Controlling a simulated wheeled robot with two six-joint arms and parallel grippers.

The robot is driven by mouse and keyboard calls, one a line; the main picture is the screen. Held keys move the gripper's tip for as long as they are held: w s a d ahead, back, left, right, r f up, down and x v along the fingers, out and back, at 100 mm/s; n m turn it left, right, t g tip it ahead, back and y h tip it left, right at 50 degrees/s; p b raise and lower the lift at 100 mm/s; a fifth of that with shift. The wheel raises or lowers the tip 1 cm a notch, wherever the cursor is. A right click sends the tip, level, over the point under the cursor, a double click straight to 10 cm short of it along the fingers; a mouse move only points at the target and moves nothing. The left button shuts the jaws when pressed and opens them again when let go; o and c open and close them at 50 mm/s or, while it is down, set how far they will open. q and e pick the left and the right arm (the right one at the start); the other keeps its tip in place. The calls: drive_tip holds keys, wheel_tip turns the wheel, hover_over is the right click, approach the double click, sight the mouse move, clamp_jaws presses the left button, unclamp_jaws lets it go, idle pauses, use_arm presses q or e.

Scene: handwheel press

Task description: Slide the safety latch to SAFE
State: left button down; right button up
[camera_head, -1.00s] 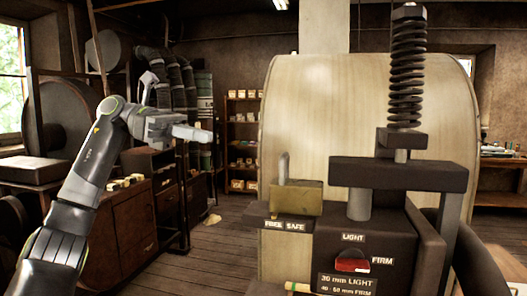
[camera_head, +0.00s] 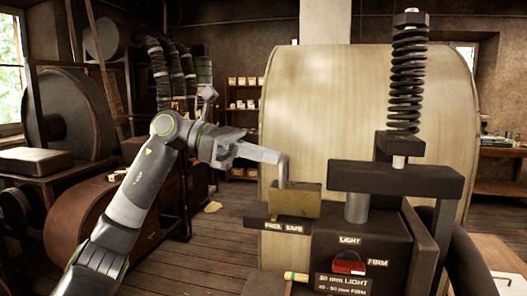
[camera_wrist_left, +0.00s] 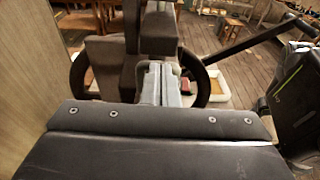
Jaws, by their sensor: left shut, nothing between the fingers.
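The safety latch is a brass block (camera_head: 297,201) with an upright grey bent handle (camera_head: 283,170) at its left end. It sits on a dark ledge on the left of the press. FREE and SAFE labels (camera_head: 293,229) are on the ledge's front, below the block. My left gripper (camera_head: 275,156) is shut and empty, its tips beside the top of the handle on its left. I cannot tell whether they touch it. In the left wrist view the closed fingers (camera_wrist_left: 163,84) point at dark press parts; the latch cannot be made out there. My right gripper is not in view.
The press body (camera_head: 362,240) has a red selector (camera_head: 374,266) between LIGHT and FIRM labels. A coil spring (camera_head: 409,80) rises above its crossbar (camera_head: 395,178). A large pale drum-like panel (camera_head: 330,105) stands behind. Open floor (camera_head: 215,240) lies left of the press.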

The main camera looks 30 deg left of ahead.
sight(284, 157)
use_arm(q)
drive_tip(key=x, duration=0.2)
drive_tip(key=p+x, duration=0.1)
drive_tip(key=x, duration=0.1)
drive_tip(key=shift+r, duration=0.4)
drive_tip(key=shift+a, duration=0.1)
